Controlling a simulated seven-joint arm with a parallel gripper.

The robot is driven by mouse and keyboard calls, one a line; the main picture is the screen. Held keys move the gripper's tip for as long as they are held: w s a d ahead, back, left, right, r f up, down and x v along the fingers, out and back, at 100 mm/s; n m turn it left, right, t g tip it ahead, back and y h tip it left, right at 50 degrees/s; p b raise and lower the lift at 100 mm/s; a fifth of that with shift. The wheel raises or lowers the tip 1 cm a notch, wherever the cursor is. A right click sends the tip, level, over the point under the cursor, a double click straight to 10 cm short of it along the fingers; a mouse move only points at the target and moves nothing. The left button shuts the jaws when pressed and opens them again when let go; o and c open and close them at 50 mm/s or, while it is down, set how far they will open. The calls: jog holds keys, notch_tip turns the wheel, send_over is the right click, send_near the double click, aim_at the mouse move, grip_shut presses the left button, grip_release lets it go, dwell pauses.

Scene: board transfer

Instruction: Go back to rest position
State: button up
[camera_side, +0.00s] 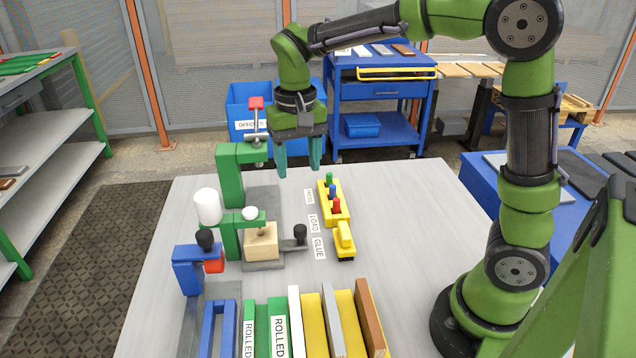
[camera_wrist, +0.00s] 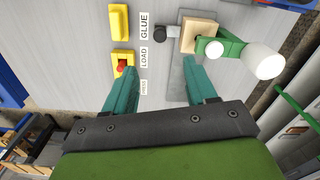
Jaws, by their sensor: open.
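My gripper (camera_side: 298,160) hangs over the far part of the grey table (camera_side: 400,240) in the side view, its teal fingers pointing down and apart. Nothing shows between the fingers. In the wrist view the gripper (camera_wrist: 163,90) is also open and empty, with bare table between its fingertips. The gripper is to the right of the green press stand (camera_side: 228,170) and behind the yellow button box (camera_side: 333,204). A wooden block (camera_side: 262,242) sits in the station beside the white cup-shaped container (camera_side: 208,206); the block also shows in the wrist view (camera_wrist: 197,32).
A yellow block (camera_side: 345,240) stands near the labels. A blue clamp station (camera_side: 187,268) is at the left. Several coloured boards stand in slots at the front, including a brown one (camera_side: 370,318). A blue bin (camera_side: 240,105) and blue cart (camera_side: 385,100) stand behind the table. The table's right side is clear.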

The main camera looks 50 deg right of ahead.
jog(key=shift+r, duration=0.3)
jog(key=s+r+n+t+y, duration=0.2)
jog(key=s+t, duration=0.5)
jog(key=s, duration=0.7)
jog(key=shift+s+r, duration=0.3)
jog(key=shift+s, duration=0.05)
dwell(0.9)
